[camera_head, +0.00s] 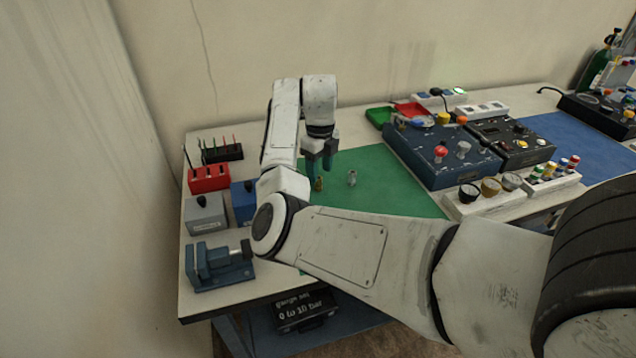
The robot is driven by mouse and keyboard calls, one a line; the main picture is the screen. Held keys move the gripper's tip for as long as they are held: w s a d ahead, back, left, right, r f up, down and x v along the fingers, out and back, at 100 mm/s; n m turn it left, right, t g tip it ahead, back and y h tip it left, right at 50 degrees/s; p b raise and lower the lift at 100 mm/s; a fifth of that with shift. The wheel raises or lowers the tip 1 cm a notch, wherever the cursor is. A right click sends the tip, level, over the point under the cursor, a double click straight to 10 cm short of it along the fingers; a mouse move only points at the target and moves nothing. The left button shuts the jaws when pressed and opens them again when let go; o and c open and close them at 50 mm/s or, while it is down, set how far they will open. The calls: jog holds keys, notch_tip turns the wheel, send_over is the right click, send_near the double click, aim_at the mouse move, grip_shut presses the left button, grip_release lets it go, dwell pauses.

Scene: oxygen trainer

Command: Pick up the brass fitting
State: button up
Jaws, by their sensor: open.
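A small brass fitting (319,184) stands on the green mat (390,178), close to my forearm and partly hard to make out. A small silver-grey fitting (351,178) stands on the mat to its right. My gripper (319,172) points down over the mat, just above the brass fitting in the picture. Its dark fingers are open with nothing seen between them. I cannot tell whether they touch the fitting.
A blue control box (440,153) with knobs stands right of the mat. A red block (209,178), a grey box (205,214) and a blue vise (220,266) stand at the left. The mat right of the silver-grey fitting is clear.

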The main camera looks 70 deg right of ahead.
aim_at(320, 178)
jog(key=f, duration=0.4)
jog(key=shift+s+a+f+p, duration=0.1)
jog(key=shift+a+f+p, duration=0.05)
jog(key=shift+a+p, duration=0.15)
grip_shut()
